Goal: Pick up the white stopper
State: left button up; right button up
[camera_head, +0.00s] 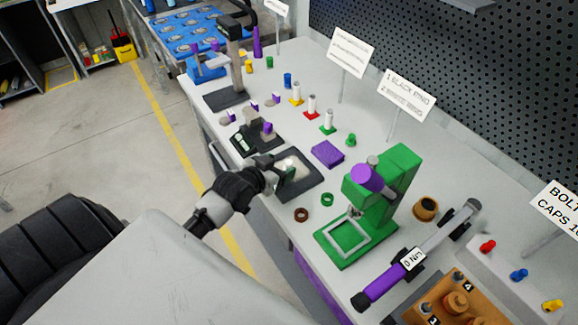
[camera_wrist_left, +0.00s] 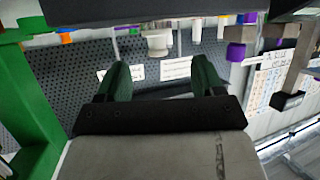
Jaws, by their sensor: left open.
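The white stopper (camera_wrist_left: 158,42) shows upside down at the top middle of the left wrist view, against a dark tray. In the head view a pale shape, apparently this stopper (camera_head: 293,162), is in the dark tray (camera_head: 310,183), partly hidden by my gripper. My left gripper (camera_head: 283,172) reaches in low over the tray's near left side. Its two dark green fingers are open and empty in the left wrist view (camera_wrist_left: 162,75). The stopper appears just beyond the fingertips, in line with the gap. My right gripper is not in view.
A green press (camera_head: 385,185) stands right of the tray. Brown (camera_head: 301,214) and green (camera_head: 327,199) rings lie in front. A purple block (camera_head: 327,153) lies behind. A black fixture (camera_head: 258,138) with purple parts is close on the left. Several small coloured pieces stand farther back.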

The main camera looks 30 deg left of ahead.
aim_at(287, 164)
pick_arm(q)
jog(key=x, duration=0.4)
jog(key=shift+w+d+f+p, duration=0.1)
jog(key=shift+w+p, duration=0.05)
jog(key=shift+p, duration=0.25)
jog(key=shift+w+f, duration=0.2)
jog(key=shift+w, duration=0.05)
jog(key=shift+s, duration=0.1)
jog(key=shift+c, duration=0.5)
jog(key=c, duration=0.9)
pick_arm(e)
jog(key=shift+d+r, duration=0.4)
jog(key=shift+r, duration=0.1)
pick_arm(q)
jog(key=shift+r, duration=0.15)
